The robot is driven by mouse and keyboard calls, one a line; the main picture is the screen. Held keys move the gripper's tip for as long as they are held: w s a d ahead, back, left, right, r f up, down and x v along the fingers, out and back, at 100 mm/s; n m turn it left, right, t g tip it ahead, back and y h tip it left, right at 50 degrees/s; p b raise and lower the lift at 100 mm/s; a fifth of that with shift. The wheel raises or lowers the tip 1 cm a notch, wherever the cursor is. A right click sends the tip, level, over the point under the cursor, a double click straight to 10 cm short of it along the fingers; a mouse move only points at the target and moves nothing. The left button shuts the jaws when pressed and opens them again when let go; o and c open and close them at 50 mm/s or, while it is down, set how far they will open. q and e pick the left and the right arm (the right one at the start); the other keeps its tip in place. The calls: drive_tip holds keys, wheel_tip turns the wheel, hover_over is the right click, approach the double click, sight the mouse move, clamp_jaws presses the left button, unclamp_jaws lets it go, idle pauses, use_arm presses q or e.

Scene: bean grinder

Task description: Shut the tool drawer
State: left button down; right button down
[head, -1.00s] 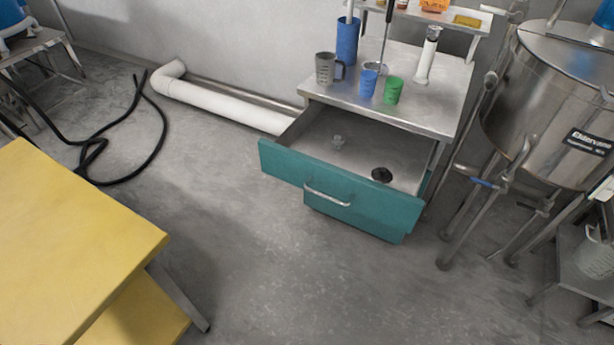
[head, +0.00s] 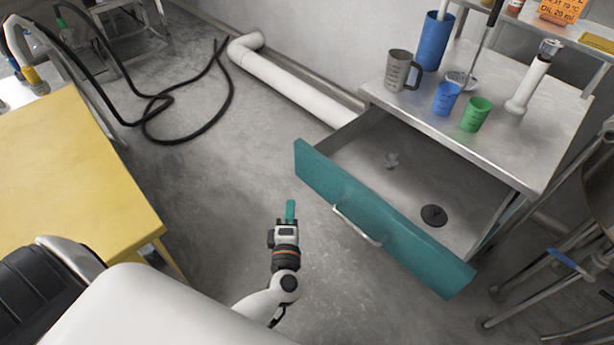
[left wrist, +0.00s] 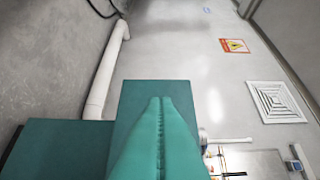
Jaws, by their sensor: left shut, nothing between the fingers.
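The tool drawer is pulled out of the metal cabinet, with its teal front panel (head: 410,245) and silver bar handle (head: 357,226) facing me. My right gripper is not in view.
The cabinet top (head: 545,150) carries a grey jug (head: 400,70), a blue cup (head: 446,98), a green cup (head: 476,114) and a blue cylinder (head: 434,42). A yellow table (head: 75,170) stands at left. A white pipe (head: 300,85) and black hose (head: 185,135) lie on the otherwise clear floor.

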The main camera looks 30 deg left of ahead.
use_arm(q)
approach(305, 167)
drive_tip(key=w+a, duration=0.2)
drive_tip(key=a, duration=0.2)
drive_tip(key=w, duration=0.1)
drive_tip(key=w+d, duration=0.1)
drive_tip(key=w, duration=0.1)
drive_tip(key=shift+w+d, duration=0.15)
drive_tip(key=shift+d, duration=0.15)
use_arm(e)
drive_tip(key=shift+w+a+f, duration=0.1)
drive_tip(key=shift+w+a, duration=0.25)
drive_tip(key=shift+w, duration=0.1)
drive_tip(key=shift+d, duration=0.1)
use_arm(q)
drive_tip(key=shift+r, duration=0.1)
